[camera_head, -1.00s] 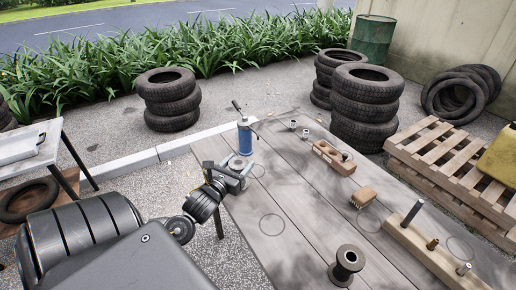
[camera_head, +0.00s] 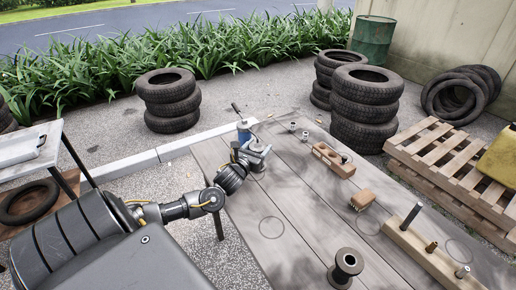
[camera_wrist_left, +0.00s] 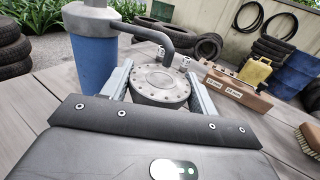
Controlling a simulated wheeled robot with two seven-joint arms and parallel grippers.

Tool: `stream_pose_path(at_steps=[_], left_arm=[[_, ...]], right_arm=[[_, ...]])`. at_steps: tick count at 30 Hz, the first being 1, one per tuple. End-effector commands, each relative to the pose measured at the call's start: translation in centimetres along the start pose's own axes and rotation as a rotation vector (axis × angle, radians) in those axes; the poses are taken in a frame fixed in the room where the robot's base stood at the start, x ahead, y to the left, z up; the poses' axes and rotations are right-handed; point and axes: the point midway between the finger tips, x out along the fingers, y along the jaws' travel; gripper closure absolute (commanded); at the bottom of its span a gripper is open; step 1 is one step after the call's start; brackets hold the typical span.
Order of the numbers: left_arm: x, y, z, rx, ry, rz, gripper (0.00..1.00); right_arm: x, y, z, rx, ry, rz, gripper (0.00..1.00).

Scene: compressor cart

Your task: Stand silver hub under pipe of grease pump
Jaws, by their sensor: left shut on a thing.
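The grease pump (camera_head: 244,131) has a blue body and stands at the far left part of the table. In the left wrist view the pump (camera_wrist_left: 91,60) is at left, and its grey bent pipe (camera_wrist_left: 155,35) reaches right and turns down. My left gripper (camera_head: 257,153) is shut on the silver hub, a round flanged disc with bolts around its rim. The hub (camera_wrist_left: 160,84) is between the two fingers in the left wrist view, face up, close to the pipe's lower end. I cannot tell the gap between pipe and hub, or whether the hub touches the table. My right gripper is not in view.
On the table (camera_head: 300,205) are small metal parts (camera_head: 305,135), a wooden block (camera_head: 333,160), a brush (camera_head: 362,200), a dark spool (camera_head: 346,268) and a pegged board (camera_head: 430,255). The middle is clear, with thin drawn circles. Tyre stacks (camera_head: 366,105) stand beyond.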

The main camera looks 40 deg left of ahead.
Motion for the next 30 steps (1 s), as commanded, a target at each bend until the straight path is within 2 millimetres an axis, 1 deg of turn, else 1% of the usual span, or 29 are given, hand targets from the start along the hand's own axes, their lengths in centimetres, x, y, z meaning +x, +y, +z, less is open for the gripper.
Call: stream_pose_path(at_steps=[13, 14, 18, 26, 28, 30], left_arm=[[-0.05, 0.02, -0.67, 0.0, -0.004, 0.0, 0.77], [-0.08, 0.0, -0.77, 0.001, -0.001, -0.001, 0.39], [-0.09, 0.0, -0.74, 0.0, -0.001, -0.001, 0.2], [-0.09, 0.01, -0.69, 0.0, -0.001, 0.0, 0.19], [-0.09, 0.01, -0.4, 0.001, -0.001, 0.0, 0.19], [-0.65, -0.03, -0.56, 0.001, 0.001, -0.002, 0.19]], right_arm=[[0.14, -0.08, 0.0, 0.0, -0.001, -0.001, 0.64], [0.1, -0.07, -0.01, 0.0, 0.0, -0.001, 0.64], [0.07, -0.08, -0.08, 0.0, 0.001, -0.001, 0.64], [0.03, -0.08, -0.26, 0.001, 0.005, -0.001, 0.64], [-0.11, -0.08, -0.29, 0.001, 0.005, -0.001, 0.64], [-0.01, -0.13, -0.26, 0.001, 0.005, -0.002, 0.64]])
